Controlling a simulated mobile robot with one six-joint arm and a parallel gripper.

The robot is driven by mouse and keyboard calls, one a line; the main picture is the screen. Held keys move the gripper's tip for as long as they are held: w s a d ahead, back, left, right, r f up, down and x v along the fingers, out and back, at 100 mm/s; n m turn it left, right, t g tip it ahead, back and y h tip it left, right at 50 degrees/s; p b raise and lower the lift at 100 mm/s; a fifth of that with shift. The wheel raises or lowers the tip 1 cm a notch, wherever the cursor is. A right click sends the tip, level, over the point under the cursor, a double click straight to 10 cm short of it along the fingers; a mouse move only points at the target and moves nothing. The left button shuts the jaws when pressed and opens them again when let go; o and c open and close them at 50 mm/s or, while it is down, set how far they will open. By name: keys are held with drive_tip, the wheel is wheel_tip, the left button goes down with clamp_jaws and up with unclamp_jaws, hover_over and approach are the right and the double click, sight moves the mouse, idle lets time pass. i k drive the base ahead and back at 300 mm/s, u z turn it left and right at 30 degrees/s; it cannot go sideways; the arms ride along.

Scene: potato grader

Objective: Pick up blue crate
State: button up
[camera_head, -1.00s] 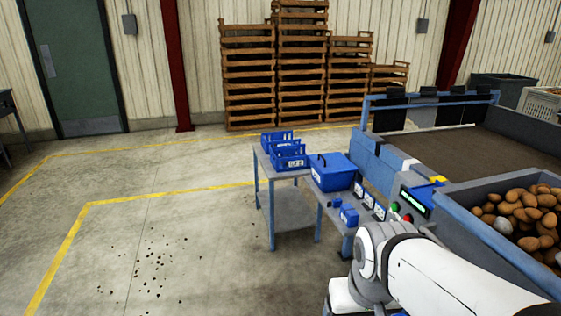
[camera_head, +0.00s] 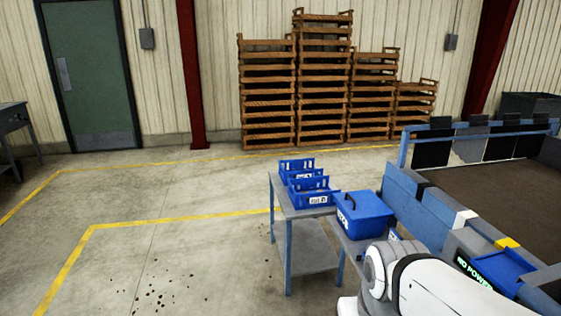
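Open blue crates stand close together on a small grey table (camera_head: 323,215) with blue legs, right of the middle in the head view. The nearer blue crate (camera_head: 320,198) has a white label on its front. Another blue crate (camera_head: 284,167) stands behind it, and the nearer one partly hides what lies between. My white arm shows at the lower right, in front of the grader. My gripper is outside the picture, so its state and any contact do not show.
A closed blue box (camera_head: 365,220) with a dark handle stands right of the crates, beside the grader (camera_head: 410,205). A panel (camera_head: 474,274) reads "NO POWER". Wooden crates (camera_head: 322,85) are stacked at the back wall.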

sight(321, 199)
drive_tip(key=u, duration=0.25)
drive_tip(key=i, duration=3.2)
drive_tip(key=u, duration=0.05)
